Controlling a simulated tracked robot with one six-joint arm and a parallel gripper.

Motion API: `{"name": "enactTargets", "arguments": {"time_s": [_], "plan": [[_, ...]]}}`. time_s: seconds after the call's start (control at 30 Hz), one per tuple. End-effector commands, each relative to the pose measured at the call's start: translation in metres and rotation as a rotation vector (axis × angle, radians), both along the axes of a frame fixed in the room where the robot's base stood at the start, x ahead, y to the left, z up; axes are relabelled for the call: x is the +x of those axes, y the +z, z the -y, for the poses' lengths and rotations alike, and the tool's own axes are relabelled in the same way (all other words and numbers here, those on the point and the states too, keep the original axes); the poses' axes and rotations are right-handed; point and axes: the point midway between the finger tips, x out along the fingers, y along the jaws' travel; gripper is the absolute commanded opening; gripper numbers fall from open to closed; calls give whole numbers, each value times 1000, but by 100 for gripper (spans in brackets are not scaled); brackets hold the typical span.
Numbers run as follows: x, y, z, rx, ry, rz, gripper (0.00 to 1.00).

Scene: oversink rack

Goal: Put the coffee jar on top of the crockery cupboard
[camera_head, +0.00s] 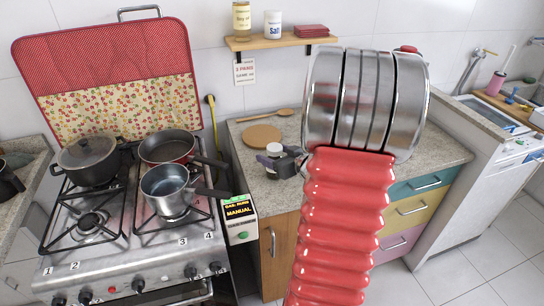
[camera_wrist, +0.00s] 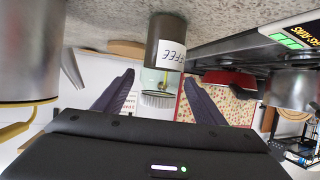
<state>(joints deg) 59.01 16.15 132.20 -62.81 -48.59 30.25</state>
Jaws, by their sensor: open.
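The coffee jar (camera_wrist: 172,52) stands upright on the countertop; the wrist view shows it upside down, with a dark body, a white label and a pale ribbed lid. In the head view its light lid (camera_head: 274,147) shows beside my dark gripper. My gripper (camera_wrist: 159,78) is open, with one finger on each side of the jar in the wrist view and visible gaps between. In the head view my gripper (camera_head: 287,163) is partly hidden by my arm. I cannot make out the crockery cupboard in either view.
The granite counter (camera_head: 245,135) also holds a round wooden board (camera_head: 262,136) and a wooden spoon (camera_head: 268,115). The stove (camera_head: 130,230) with several pans is to the left. A wall shelf (camera_head: 265,42) with jars hangs above. Coloured drawers (camera_head: 415,207) are below.

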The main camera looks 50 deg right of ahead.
Motion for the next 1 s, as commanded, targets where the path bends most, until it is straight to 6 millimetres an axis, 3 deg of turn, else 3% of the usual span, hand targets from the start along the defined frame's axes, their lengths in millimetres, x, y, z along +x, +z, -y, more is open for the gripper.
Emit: {"name": "enactTargets", "arguments": {"time_s": [0.7, 1.0], "plan": [[-85, 36, -19, -1, -3, 1, 64], [-105, 45, -24, 0, 0, 1, 64]]}}
